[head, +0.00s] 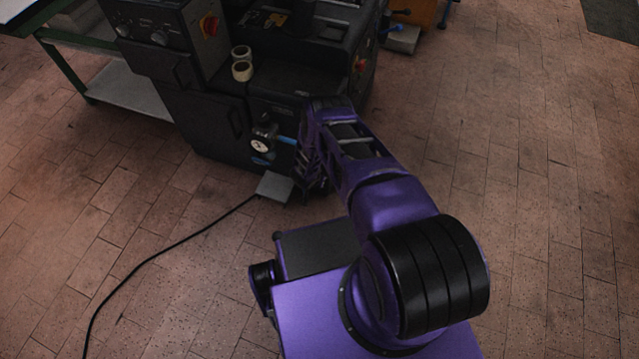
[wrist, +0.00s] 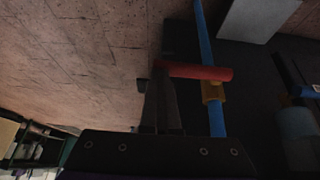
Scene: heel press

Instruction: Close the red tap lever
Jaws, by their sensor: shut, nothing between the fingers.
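The red tap lever (wrist: 198,71) shows in the wrist view, lying crosswise to the blue pipe (wrist: 217,120), with its left end at my fingertips. A brass valve body (wrist: 213,92) sits on the pipe just below the lever. My gripper (wrist: 160,72) is shut and empty; its tips overlap the lever's left end, and I cannot tell whether they touch. In the head view a short piece of the blue pipe (head: 286,140) shows at the machine's lower front. There, the lever is hidden behind my purple arm, and my fingertips are not clear.
The black machine (head: 205,120) stands close in front of my arm. A grey pedal (head: 274,187) lies on the floor by its base, with a black cable (head: 165,250) running left. A round gauge (head: 260,146) is left of the pipe. Brick floor is clear at right.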

